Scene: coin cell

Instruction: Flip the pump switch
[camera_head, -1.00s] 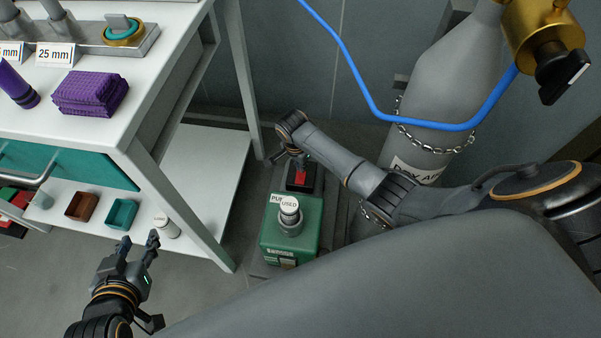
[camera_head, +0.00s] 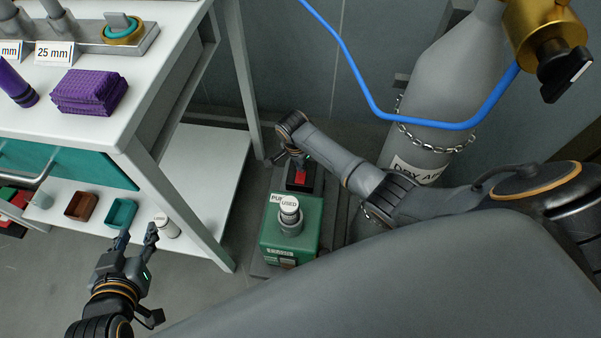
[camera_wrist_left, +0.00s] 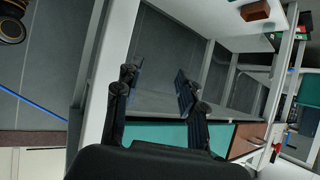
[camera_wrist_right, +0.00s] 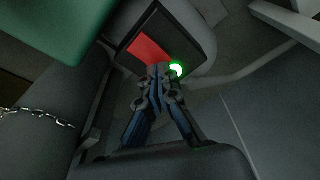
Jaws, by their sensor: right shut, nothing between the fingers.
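The pump switch is a red rocker in a dark box (camera_head: 292,188), behind the green pump (camera_head: 280,233). In the right wrist view the red rocker (camera_wrist_right: 147,48) has a glowing green light (camera_wrist_right: 177,69) beside it. My right gripper (camera_wrist_right: 158,72) is shut and empty, its tips at the near edge of the rocker; I cannot tell whether they touch it. In the head view the right gripper (camera_head: 287,158) is partly hidden by its own wrist. My left gripper (camera_head: 137,238) is open and empty, low beside the table's lower shelf.
A grey gas cylinder (camera_head: 430,110) with a chain and blue hose (camera_head: 372,100) is close to my right arm. The white table (camera_head: 130,110) stands on the left. Floor is free in front of its lower shelf.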

